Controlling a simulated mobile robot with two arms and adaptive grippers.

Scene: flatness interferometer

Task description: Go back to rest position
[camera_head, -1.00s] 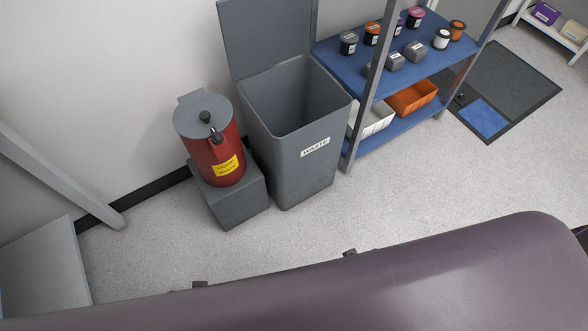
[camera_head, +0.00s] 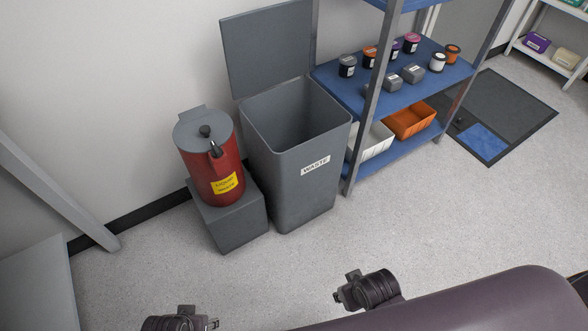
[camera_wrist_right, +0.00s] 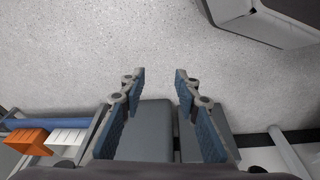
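In the head view my left gripper (camera_head: 182,320) shows at the bottom edge, cut off by the frame. Its fingers cannot be made out. My right gripper (camera_head: 358,288) is at the bottom centre, above the floor, partly behind my own dark purple body. In the right wrist view the right gripper (camera_wrist_right: 156,84) is open, with its two blue-padded fingers apart and nothing between them. Speckled floor and a grey surface lie beyond the fingers. Neither gripper appears to touch anything in the place.
An open grey waste bin (camera_head: 290,185) stands by the wall. Beside it a red liquid waste can (camera_head: 214,168) sits on a grey block (camera_head: 232,225). A blue shelf (camera_head: 400,98) holds several jars and trays. The floor (camera_head: 440,215) between is clear.

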